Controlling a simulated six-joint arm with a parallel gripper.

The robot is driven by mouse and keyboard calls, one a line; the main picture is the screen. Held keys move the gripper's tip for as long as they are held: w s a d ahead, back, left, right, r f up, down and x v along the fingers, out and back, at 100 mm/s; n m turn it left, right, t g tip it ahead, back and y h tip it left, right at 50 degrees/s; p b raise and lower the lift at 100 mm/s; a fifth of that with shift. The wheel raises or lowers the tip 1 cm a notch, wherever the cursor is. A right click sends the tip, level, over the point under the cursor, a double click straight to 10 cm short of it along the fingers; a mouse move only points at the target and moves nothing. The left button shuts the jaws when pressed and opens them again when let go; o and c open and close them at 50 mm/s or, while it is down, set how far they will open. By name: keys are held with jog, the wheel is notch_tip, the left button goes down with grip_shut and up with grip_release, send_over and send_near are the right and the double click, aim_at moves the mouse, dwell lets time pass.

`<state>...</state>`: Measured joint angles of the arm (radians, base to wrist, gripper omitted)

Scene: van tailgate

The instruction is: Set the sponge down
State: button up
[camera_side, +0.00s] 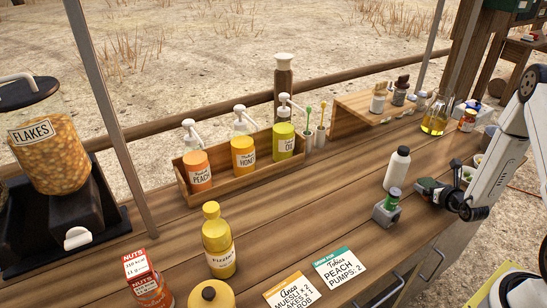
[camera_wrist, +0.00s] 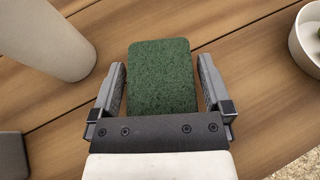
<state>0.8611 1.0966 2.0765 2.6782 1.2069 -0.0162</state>
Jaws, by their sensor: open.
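The green sponge (camera_wrist: 161,75) lies flat on the wooden counter in the wrist view. It sits between the two fingers of my gripper (camera_wrist: 160,68), with a narrow gap on each side. My gripper is open and its fingers do not touch the sponge. In the side view, my gripper (camera_side: 440,192) is low over the right part of the counter, and the sponge (camera_side: 429,184) shows as a small dark green patch at its fingers, partly hidden.
A white bottle (camera_side: 397,168) stands close by, also at upper left in the wrist view (camera_wrist: 62,35). A grey holder with a green-topped item (camera_side: 387,207) is in front of it. A white bowl (camera_wrist: 301,48) is at the right. Bare counter (camera_side: 320,208) lies to the left.

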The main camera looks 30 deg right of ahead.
jog(key=v, duration=1.2)
jog(key=shift+a, duration=0.1)
jog(key=shift+w, duration=0.1)
